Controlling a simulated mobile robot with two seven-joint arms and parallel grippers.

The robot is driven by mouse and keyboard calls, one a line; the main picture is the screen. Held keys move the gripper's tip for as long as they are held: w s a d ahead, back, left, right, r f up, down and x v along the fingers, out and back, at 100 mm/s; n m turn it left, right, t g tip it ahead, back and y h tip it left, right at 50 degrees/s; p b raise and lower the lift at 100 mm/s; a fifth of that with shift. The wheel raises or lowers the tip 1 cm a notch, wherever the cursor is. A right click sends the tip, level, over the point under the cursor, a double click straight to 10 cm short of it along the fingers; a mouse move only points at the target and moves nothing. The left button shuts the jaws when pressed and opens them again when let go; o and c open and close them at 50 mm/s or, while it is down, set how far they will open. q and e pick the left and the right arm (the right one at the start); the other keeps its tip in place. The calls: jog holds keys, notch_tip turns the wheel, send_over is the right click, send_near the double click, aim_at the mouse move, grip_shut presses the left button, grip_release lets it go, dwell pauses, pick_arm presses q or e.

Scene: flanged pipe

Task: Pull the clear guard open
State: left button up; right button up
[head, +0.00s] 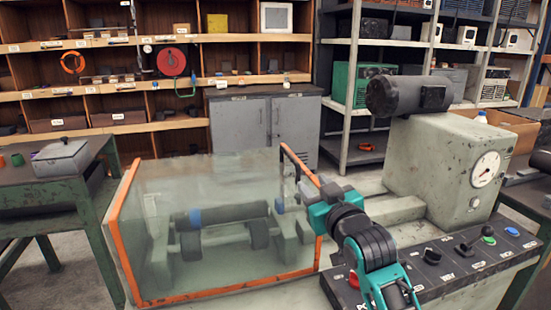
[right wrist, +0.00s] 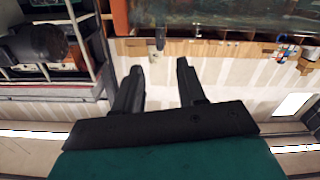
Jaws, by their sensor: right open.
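The clear guard (head: 215,180) is a see-through box with orange edges, standing over the bench at the centre left in the head view. Through it a dark pipe (head: 232,212) with a blue band shows. My right gripper (head: 306,187) is at the guard's right-hand orange edge, by a dark upright bar that looks like a handle. In the right wrist view the gripper's two black fingers (right wrist: 160,68) are apart with nothing between them. A short dark bar (right wrist: 160,38) and the guard's orange edge (right wrist: 120,17) show beyond the fingertips. My left gripper is out of view.
A grey machine housing (head: 440,165) with a dial and a dark motor (head: 408,95) stands right of the guard. A control panel (head: 450,262) with knobs lies in front of it. A green table (head: 50,190) with a grey box is at the left. Shelves fill the back.

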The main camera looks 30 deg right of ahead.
aim_at(294, 158)
jog(key=x, duration=1.3)
jog(key=shift+r, duration=0.4)
grip_shut()
